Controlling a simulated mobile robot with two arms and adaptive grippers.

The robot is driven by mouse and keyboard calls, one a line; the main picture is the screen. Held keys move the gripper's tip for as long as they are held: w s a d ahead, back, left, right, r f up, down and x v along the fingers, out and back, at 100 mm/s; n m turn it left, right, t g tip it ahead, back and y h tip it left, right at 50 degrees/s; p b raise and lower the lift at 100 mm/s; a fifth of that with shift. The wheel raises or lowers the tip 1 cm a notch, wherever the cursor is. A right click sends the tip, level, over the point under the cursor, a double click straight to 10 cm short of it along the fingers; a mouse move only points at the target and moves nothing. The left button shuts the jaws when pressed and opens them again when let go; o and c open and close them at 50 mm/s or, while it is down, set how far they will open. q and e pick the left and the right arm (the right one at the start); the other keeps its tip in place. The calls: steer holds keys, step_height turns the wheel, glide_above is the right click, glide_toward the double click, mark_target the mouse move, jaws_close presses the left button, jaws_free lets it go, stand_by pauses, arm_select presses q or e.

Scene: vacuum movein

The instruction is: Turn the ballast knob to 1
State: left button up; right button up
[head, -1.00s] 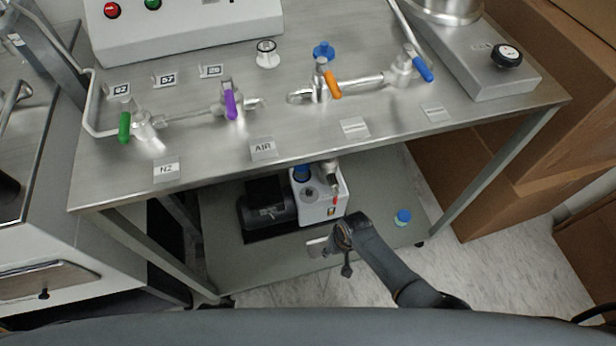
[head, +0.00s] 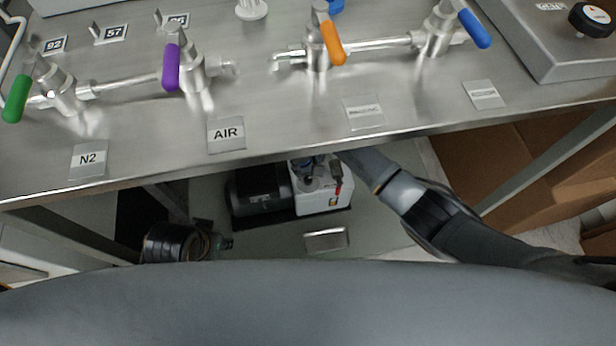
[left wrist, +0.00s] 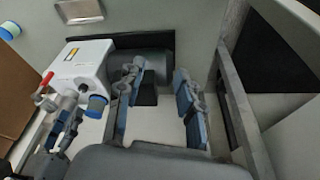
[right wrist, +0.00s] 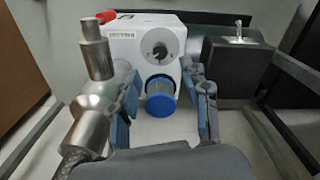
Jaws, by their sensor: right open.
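A white pump unit (head: 324,200) stands under the bench; it also shows in the left wrist view (left wrist: 85,60). In the right wrist view its front carries a round grey ballast knob (right wrist: 159,45) beside a small label (right wrist: 122,35). The knob's setting is too small to read. A blue-capped port (right wrist: 160,104) sticks out below the knob. My right gripper (right wrist: 161,78) is open, its fingers either side of the port and below the knob, with nothing clearly gripped.
A metal fitting with a red handle (right wrist: 92,28) stands close to the left of my right gripper. The bench top (head: 290,120) overhangs the pump, and a bench leg (head: 550,160) stands at the right.

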mark_target(308, 179)
step_height(308, 179, down, 6)
steer(key=shift+b, duration=1.05)
arm_select(q)
steer(key=shift+v, duration=1.45)
arm_select(e)
steer(key=shift+f, duration=0.65)
arm_select(q)
steer(key=shift+s+a, duration=0.15)
steer(key=shift+s, duration=0.05)
arm_select(e)
steer(key=shift+c, duration=0.2)
jaws_close()
